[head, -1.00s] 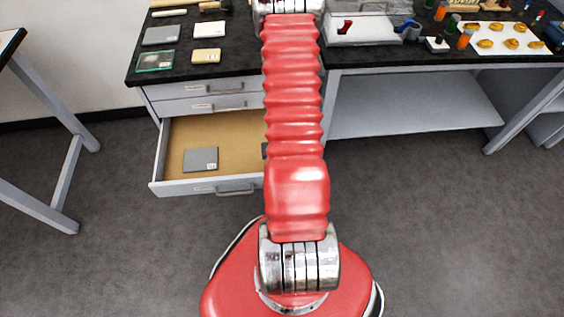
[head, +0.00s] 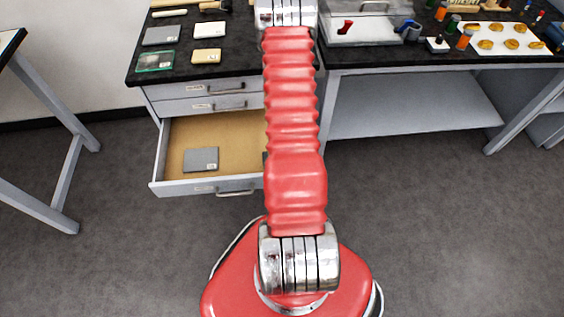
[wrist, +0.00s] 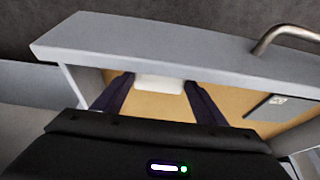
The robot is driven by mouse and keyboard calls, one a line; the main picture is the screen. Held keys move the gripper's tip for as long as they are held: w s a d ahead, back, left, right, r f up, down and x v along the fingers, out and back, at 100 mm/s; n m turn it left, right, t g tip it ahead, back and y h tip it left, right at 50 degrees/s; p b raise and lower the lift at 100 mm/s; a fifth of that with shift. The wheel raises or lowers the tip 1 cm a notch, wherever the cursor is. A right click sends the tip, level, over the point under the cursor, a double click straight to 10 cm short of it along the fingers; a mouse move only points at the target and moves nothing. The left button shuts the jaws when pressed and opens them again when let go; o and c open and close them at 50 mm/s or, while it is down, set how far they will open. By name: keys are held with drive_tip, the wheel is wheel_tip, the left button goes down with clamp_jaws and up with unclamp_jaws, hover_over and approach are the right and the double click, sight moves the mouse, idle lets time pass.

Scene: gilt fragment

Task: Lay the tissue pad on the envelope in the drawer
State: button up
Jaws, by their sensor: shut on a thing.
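My gripper (wrist: 160,90) shows in the wrist view, its two dark fingers shut on a white block, which looks like the tissue pad (wrist: 160,82). The pad is over the tan bottom of the open drawer (head: 235,135); its height above the bottom is hard to tell. A flat grey piece with a small white label, which looks like the envelope (head: 200,159), lies in the drawer's front left part in the head view. It also shows at the right in the wrist view (wrist: 268,108), apart from the pad. In the head view my arm hides my gripper and the drawer's right side.
The grey drawer front (wrist: 180,48) and its metal handle (wrist: 285,37) are close to my gripper. Two shut drawers (head: 205,107) are above. The black bench top (head: 228,68) holds several flat packets. A case (head: 362,28) and a white tray (head: 508,40) stand further right.

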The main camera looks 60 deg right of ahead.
drive_tip(key=shift+f, duration=0.2)
drive_tip(key=o, duration=1)
drive_tip(key=shift+r, duration=0.15)
drive_tip(key=v, duration=1.2)
idle(0.7)
